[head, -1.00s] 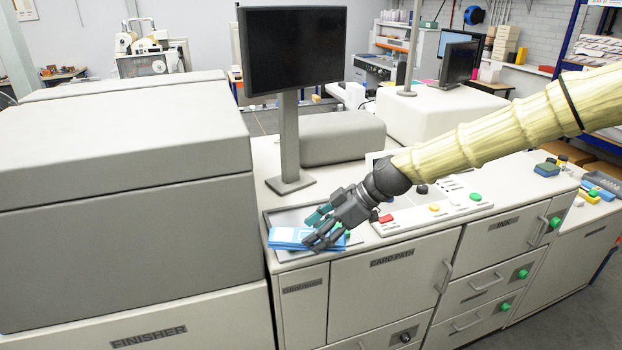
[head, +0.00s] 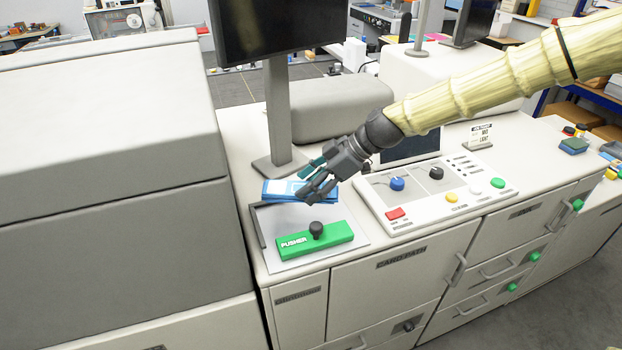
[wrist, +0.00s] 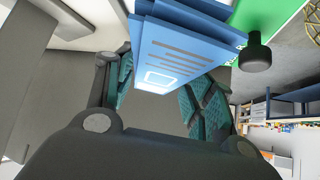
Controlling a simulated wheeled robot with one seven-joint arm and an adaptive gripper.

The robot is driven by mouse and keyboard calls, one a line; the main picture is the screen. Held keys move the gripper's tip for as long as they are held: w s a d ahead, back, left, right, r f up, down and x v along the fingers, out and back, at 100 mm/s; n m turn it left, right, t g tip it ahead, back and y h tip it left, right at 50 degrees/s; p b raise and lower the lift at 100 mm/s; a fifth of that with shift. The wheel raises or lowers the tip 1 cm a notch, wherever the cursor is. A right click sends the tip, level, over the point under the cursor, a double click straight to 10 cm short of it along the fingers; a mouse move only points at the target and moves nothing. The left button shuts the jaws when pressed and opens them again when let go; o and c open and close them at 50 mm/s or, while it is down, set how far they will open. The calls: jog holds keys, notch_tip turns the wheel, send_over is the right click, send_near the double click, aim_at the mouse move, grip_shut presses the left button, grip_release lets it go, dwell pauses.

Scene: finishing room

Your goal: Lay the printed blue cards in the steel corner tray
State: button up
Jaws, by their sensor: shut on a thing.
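The printed blue cards (head: 285,188) are a small stack held in my gripper (head: 316,184), above the back edge of the steel corner tray (head: 263,248). In the wrist view the cards (wrist: 178,50) sit between the two teal-padded fingers, slightly fanned, with a white printed panel and lines. The tray is grey with a raised left wall. A green block marked PUSHER (head: 290,243) with a black knob lies in it. The gap between the cards and the surface below is hard to judge.
A control panel (head: 440,195) with coloured buttons and knobs is right of the tray. A monitor post (head: 279,115) stands just behind the cards. The large grey finisher housing (head: 110,150) rises at the left.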

aim_at(335, 188)
jog(key=f, duration=0.3)
jog(key=shift+w+b, duration=0.2)
jog(key=shift+b, duration=0.2)
jog(key=shift+s+f+b, duration=0.15)
jog(key=shift+f+b, duration=0.2)
jog(key=shift+f, duration=1.05)
jog(key=shift+f+b, duration=0.65)
jog(key=shift+b, duration=0.05)
jog(key=o, duration=1.3)
jog(key=shift+o, duration=0.2)
jog(key=v, duration=1.2)
